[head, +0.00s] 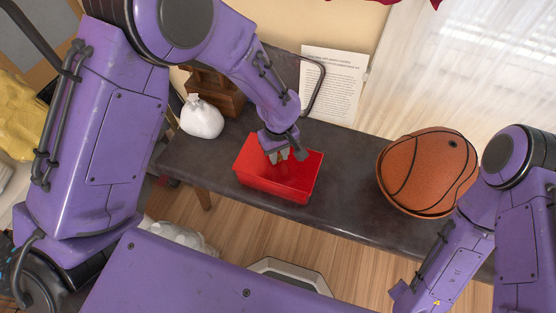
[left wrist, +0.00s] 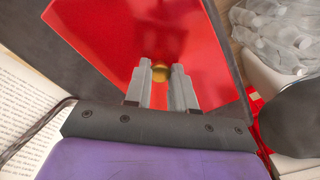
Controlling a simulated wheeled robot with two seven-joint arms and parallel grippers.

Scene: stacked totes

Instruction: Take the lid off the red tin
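The red tin (head: 283,190) stands on the dark bench top in the head view. Its red lid (left wrist: 105,45) fills much of the left wrist view and has a small round gold knob (left wrist: 161,72). My left gripper (head: 278,156) points down over the middle of the lid in the head view. In the left wrist view its two grey fingers (left wrist: 161,80) stand one on each side of the knob, close against it, with no clear gap. The knob is hidden in the head view. I cannot tell any gap between lid and tin.
An orange basketball (head: 427,172) sits on the bench (head: 350,170) to the right of the tin. A white tied bag (head: 201,117) and a printed sheet (head: 333,85) are behind it. Bare bench top lies between tin and ball.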

